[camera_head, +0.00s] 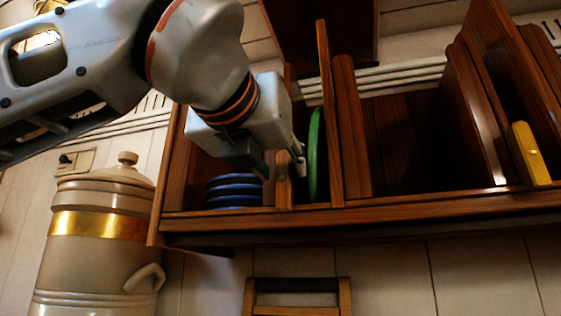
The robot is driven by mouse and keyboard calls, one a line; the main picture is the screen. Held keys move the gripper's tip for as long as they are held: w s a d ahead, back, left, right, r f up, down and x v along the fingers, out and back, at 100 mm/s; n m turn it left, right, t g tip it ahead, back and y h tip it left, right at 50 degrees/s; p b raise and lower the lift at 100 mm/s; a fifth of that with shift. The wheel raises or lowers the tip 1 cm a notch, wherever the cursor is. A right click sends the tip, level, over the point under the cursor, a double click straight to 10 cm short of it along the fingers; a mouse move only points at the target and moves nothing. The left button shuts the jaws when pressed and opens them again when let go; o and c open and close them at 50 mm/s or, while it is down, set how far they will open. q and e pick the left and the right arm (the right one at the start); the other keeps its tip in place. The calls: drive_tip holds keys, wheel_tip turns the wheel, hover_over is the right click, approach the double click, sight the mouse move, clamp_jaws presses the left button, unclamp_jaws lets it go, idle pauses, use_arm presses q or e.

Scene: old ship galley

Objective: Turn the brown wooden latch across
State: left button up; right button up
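The brown wooden latch (283,187) is a small upright block with a pin near its top, at the front of the wooden rack between the blue plates and the green plate. My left gripper (283,162) comes down from the upper left and is right at the latch's upper part. One fingertip shows just right of the latch, and a dark finger part shows to its left. I cannot tell whether the fingers touch or grip it. The gripper body hides what lies behind. My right gripper is not in view.
Stacked blue plates (234,190) lie left of the latch. A green plate (315,155) stands on edge close to its right. A yellow latch (531,154) is at the rack's far right. A beige crock (98,245) with a brass band stands at lower left.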

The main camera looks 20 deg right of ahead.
use_arm(q)
drive_tip(key=shift+w+d, duration=0.2)
drive_tip(key=shift+w, duration=0.05)
clamp_jaws()
